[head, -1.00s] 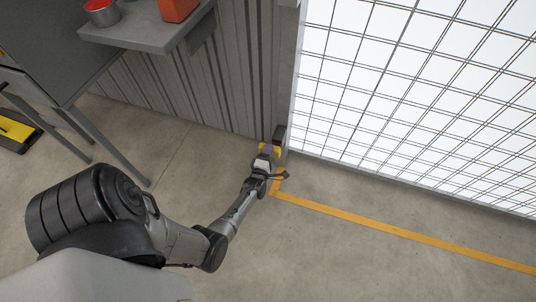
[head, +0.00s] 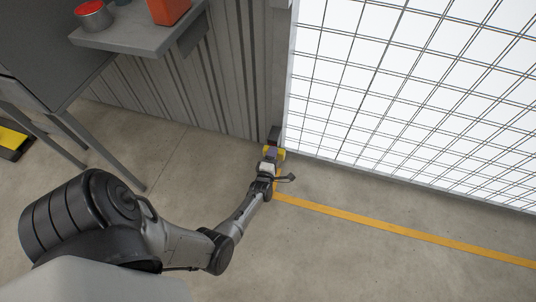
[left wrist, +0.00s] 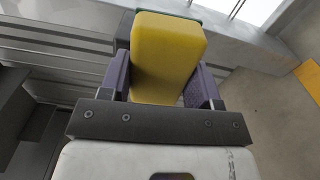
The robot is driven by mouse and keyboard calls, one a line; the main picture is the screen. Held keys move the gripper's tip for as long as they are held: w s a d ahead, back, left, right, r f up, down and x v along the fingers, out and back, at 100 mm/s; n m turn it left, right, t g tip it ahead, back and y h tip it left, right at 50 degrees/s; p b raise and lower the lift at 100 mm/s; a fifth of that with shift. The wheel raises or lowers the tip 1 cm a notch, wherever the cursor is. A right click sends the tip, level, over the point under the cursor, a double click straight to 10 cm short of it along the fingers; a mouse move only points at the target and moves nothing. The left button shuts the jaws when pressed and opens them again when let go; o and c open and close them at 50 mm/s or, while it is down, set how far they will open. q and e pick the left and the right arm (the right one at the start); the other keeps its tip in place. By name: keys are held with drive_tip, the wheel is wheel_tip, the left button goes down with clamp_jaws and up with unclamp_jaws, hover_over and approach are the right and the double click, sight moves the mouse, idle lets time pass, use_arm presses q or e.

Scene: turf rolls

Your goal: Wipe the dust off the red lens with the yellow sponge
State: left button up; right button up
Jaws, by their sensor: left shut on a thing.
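The yellow sponge (left wrist: 167,55) fills the upper middle of the left wrist view, with a thin green layer along its far edge. My left gripper (left wrist: 160,88) is shut on it, one purple finger at each side. In the head view the left gripper (head: 272,155) is low at the wall's corner post, beside the doorway. A small dark housing (head: 274,134) is on the post just beyond the sponge. The red lens face cannot be made out now. Dust and any contact between sponge and lens are hidden. My right gripper is not in view.
A shelf (head: 140,32) at upper left holds a red-topped tin (head: 93,15) and an orange-red container (head: 168,10). A grey table (head: 45,50) stands at left. The gridded door (head: 410,90) is at right. The floor (head: 370,250) with a yellow line (head: 400,229) is clear.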

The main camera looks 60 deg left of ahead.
sight(264, 154)
use_arm(q)
drive_tip(key=shift+w+d, duration=0.1)
drive_tip(key=shift+w, duration=0.1)
drive_tip(key=shift+s, duration=0.1)
drive_tip(key=shift+s+a, duration=0.1)
drive_tip(key=shift+a, duration=0.2)
drive_tip(key=shift+s+a, duration=1.15)
drive_tip(key=shift+a, duration=0.15)
drive_tip(key=shift+d+p, duration=0.1)
drive_tip(key=shift+p, duration=0.2)
